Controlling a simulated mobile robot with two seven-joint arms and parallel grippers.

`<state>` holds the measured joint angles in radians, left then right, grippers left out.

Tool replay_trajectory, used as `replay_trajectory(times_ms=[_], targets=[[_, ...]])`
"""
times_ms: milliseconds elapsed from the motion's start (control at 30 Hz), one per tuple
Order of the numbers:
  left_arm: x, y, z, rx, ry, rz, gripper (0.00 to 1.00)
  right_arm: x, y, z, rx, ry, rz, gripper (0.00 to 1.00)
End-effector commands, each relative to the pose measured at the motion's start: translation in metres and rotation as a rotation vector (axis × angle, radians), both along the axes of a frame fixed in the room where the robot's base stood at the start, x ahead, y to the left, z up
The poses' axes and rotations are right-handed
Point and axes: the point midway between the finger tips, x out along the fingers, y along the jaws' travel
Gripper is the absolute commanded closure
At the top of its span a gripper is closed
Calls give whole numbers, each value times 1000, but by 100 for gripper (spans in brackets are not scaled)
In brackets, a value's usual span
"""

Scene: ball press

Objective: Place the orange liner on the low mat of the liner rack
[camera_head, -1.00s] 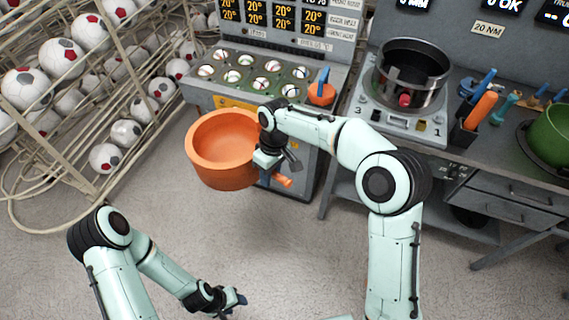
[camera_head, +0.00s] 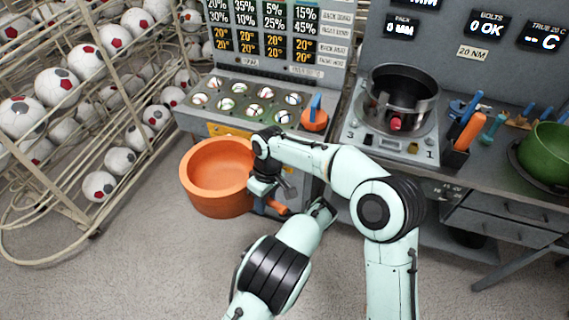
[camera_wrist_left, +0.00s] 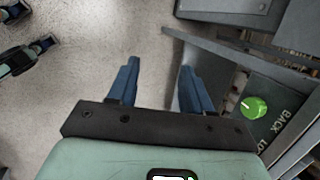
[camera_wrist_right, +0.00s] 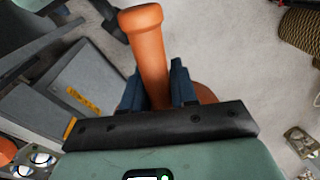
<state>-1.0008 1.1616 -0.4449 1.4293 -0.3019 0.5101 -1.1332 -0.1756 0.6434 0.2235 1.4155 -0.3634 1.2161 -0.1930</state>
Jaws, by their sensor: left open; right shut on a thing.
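The orange liner (camera_head: 222,198) is a wide, open, bowl-like ring. It hangs in the air left of centre in the head view. My right gripper (camera_wrist_right: 155,85) is shut on the liner's orange handle (camera_wrist_right: 147,45), whose flared end sticks out past the fingers. In the head view the handle end (camera_head: 277,207) shows below my right wrist. My left gripper (camera_wrist_left: 158,78) is open and empty. In the head view its arm reaches up from the bottom beside my right arm.
A wire rack of footballs (camera_head: 70,100) fills the left. Behind the liner stands a panel bench with a tray of small balls (camera_head: 245,98). A dark round pot (camera_head: 403,95) and a green bowl (camera_head: 547,150) stand on the right bench. The left wrist view shows a green knob (camera_wrist_left: 253,107).

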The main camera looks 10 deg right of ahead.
Motion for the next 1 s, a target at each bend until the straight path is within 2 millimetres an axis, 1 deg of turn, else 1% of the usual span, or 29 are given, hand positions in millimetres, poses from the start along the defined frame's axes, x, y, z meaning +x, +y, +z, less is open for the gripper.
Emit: replay_trajectory(times_ms=[33,67,100,167,200,233,267,300,333,400,500,600,733,867,1000], targets=[[16,-8,29,116,-92,-73,50,1,1,2,3,-5,0,100],[26,-4,43,192,-139,-93,50,1,1,2,3,-5,0,100],[41,5,60,294,-198,-102,50,1,1,2,3,-5,0,100],[62,24,78,458,-280,-97,50,1,1,2,3,-5,0,100],[75,37,88,576,-336,-91,50,1,1,2,3,-5,0,100],[84,45,96,661,-377,-86,50,1,1,2,3,-5,0,100],[90,52,105,738,-418,-79,50,1,1,2,3,-5,0,100],[97,57,119,829,-470,-68,50,1,1,2,3,-5,0,100],[101,59,129,891,-509,-61,50,1,1,2,3,-5,0,100],[107,62,150,1014,-588,-42,50,1,1,2,3,-5,0,100],[108,60,172,1126,-670,-20,50,1,1,2,3,-5,0,100],[109,59,182,1181,-712,-8,50,1,1,2,3,-5,0,100],[116,65,185,1197,-722,-2,50,1,1,2,3,-5,0,100],[132,79,184,1195,-719,-1,50,1,1,2,3,-5,0,100],[154,97,184,1193,-719,-1,50,1,1,2,3,-5,0,100]])
